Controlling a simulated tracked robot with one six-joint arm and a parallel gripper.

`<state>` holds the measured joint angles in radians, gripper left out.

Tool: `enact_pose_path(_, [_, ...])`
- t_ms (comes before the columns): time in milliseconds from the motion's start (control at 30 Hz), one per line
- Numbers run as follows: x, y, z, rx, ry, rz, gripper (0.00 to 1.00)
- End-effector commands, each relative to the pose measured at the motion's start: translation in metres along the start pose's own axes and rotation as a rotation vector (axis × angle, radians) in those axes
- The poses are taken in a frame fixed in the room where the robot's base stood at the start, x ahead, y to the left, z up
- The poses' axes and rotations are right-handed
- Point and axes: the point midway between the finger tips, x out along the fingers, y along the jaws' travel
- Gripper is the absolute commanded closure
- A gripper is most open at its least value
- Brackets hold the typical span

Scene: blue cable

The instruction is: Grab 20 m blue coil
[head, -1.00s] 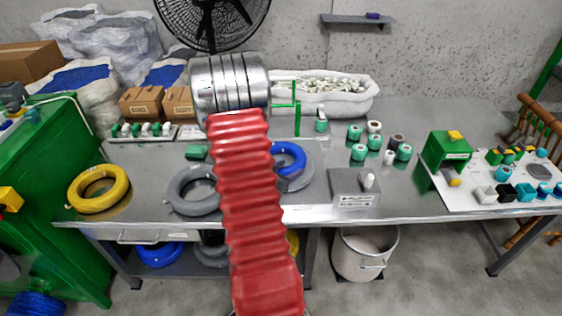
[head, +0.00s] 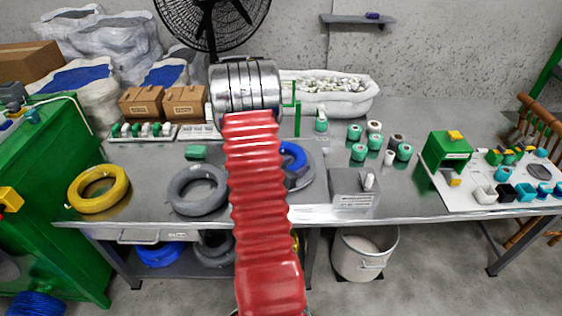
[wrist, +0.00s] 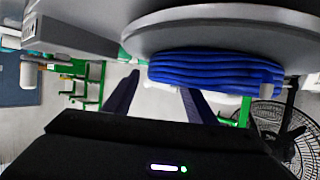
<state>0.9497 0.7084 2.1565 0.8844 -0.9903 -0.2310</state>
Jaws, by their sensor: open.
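A blue cable coil (head: 293,160) lies on a round grey plate (head: 308,175) on the steel table, partly hidden behind my red arm in the head view. In the wrist view the blue coil (wrist: 215,72) appears at the top, against the grey disc (wrist: 225,32). My gripper (wrist: 157,98) shows two dark fingers spread apart with nothing between them. The fingers point toward the coil's side, and the coil looks beyond and above them in that picture. The head view hides the fingers behind my arm. No length label is readable on the coil.
A grey coil (head: 198,190) and yellow coil (head: 98,189) lie left on the table. A grey box (head: 352,188) stands right of the plate. Another blue coil (head: 160,254) is on the lower shelf. Green-white spools (head: 404,152) stand farther right. A black fan (head: 208,18) stands behind.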

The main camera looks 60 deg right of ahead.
Motion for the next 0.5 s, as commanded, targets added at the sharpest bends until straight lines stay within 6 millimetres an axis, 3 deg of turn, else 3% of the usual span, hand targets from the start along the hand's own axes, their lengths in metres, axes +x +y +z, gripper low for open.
enact_pose_path(167, [-0.0002,-0.0001,0.0000,0.000,0.000,0.000,0.49])
enact_pose_path(500, [-0.0002,0.0007,0.0008,0.000,-0.002,0.001,0.73])
